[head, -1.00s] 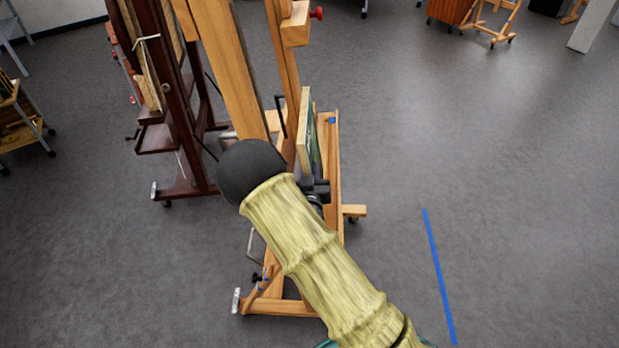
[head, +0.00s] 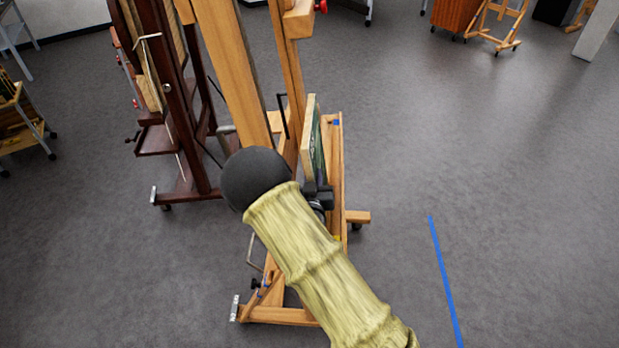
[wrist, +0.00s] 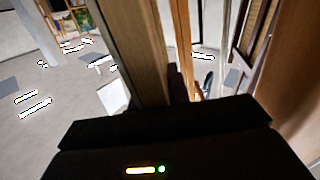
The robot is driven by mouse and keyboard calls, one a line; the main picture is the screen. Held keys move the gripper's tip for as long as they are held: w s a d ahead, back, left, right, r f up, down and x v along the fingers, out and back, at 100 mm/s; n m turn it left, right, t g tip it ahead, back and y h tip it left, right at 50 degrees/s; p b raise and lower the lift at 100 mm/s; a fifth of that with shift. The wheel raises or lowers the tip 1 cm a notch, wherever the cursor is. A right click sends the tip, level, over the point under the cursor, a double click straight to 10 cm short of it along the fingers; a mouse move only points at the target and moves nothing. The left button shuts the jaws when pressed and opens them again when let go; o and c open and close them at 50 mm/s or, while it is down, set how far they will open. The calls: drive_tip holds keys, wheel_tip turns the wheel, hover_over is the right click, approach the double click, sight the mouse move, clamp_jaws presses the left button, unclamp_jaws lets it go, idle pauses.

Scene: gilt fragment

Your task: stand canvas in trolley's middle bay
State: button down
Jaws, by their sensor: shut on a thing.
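The canvas (head: 317,145) is a thin panel with a pale wooden edge and a dark green painted face. In the head view it stands upright, nearly edge-on, beside the posts of a light wooden easel (head: 225,60). My gripper (head: 322,192) is shut on its lower near edge; my sleeved arm hides part of the grip. Whether the canvas touches the easel ledge I cannot tell. In the wrist view a tall brown panel with a lighter edge, likely the canvas (wrist: 140,50), rises from behind my dark gripper body. I cannot clearly pick out the trolley's middle bay.
A dark wooden easel (head: 198,110) stands close on the left. A wheeled wooden stand (head: 20,118) is at the far left edge. An orange-brown cabinet (head: 453,14) and small easel (head: 497,30) stand at the back right. A blue floor strip (head: 445,280) crosses open floor on the right.

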drive_tip(key=shift+s+a+f+b, duration=0.1)
drive_tip(key=shift+a+f+b, duration=0.3)
drive_tip(key=shift+a+f, duration=0.45)
drive_tip(key=c, duration=1.3)
unclamp_jaws()
drive_tip(key=shift+o, duration=0.3)
drive_tip(key=shift+f, duration=0.1)
drive_tip(key=shift+s, duration=0.2)
